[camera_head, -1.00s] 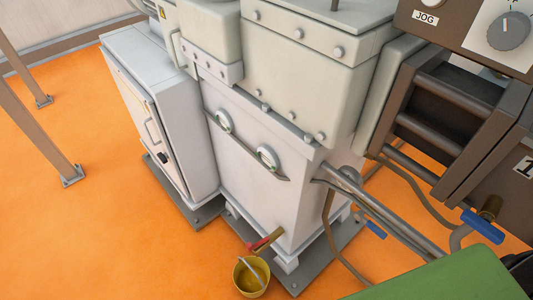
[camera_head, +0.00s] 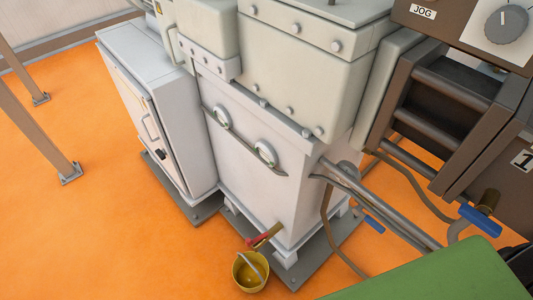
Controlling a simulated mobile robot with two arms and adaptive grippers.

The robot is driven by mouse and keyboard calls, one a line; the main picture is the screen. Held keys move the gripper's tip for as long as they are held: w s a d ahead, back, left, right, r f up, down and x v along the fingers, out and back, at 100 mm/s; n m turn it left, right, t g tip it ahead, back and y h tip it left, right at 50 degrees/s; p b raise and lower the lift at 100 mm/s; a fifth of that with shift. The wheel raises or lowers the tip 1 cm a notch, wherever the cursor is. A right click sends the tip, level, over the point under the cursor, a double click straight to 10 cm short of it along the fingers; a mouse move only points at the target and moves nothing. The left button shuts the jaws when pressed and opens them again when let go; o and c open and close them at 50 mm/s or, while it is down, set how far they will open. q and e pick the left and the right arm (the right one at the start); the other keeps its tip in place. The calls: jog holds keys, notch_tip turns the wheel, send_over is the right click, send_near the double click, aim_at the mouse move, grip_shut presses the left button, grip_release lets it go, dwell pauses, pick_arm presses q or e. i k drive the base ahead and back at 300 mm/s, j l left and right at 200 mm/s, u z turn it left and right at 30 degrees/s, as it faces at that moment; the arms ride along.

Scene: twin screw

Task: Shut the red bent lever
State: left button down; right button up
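The red bent lever (camera_head: 257,241) is small and low on the front of the pale machine housing (camera_head: 253,165). It sits on a short brass-coloured pipe (camera_head: 268,234) that juts out just above the yellow bucket. The lever is too small to tell its exact angle. Neither of my grippers shows in the head view, so nothing of mine is near the lever here.
A yellow bucket (camera_head: 241,273) stands on the orange floor under the pipe. Blue-handled valves (camera_head: 479,219) (camera_head: 374,225) and pipes are at the right. A green surface (camera_head: 430,275) fills the lower right.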

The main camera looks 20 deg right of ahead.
aim_at(249, 242)
jog(key=k+j, duration=0.15)
jog(key=k, duration=0.4)
jog(key=k+j, duration=0.15)
jog(key=k, duration=0.35)
jog(key=k+j, duration=0.1)
jog(key=k, duration=0.45)
